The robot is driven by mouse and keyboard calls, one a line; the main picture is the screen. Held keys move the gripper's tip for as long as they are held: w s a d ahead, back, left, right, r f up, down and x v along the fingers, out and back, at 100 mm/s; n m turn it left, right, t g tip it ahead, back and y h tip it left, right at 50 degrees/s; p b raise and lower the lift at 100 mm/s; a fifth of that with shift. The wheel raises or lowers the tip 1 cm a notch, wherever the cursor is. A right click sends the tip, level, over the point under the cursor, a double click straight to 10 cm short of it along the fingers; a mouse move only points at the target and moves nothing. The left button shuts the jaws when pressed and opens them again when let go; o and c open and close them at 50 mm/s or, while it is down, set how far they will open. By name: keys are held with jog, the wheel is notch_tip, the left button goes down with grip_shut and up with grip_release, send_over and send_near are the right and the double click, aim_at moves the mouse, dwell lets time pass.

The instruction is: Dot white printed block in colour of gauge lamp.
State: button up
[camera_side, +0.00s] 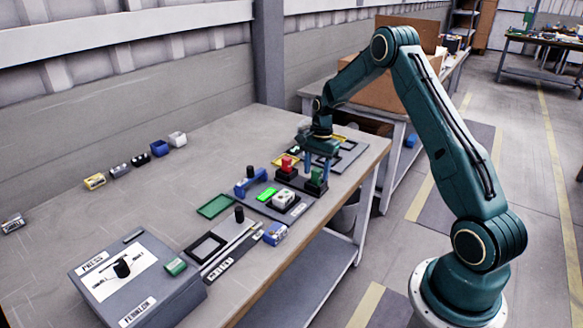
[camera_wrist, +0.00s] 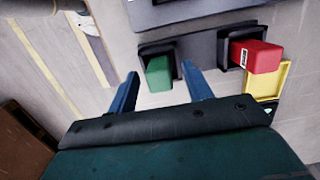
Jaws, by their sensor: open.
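My gripper (camera_side: 316,168) is open, its blue fingers pointing down around the green stamp (camera_side: 316,183). In the wrist view the green stamp (camera_wrist: 158,74) sits in a dark holder, between the open fingertips (camera_wrist: 160,70); I cannot tell whether they touch it. The red stamp (camera_side: 286,165) stands in a dark holder to the left, and it also shows in the wrist view (camera_wrist: 258,58). The white block (camera_side: 283,197) sits on a dark plate in front of the holders; its print is too small to read. Beside it is a bright green patch (camera_side: 267,194), which looks like a lit lamp.
A blue bracket-like fixture (camera_side: 251,181) stands left of the white block. A blue-and-white block (camera_side: 275,233) lies near the front edge. A grey box labelled PRESS (camera_side: 190,292) fills the near end. Several small blocks line the back left. The table's back middle is clear.

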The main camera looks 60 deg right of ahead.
notch_tip(320, 180, up, 14)
jog(key=d, duration=0.1)
jog(key=shift+d+f, duration=0.25)
jog(key=shift+d, duration=0.1)
jog(key=shift+r, duration=0.1)
dwell(0.4)
jog(key=shift+r, duration=2.4)
jog(key=shift+a+r, duration=0.1)
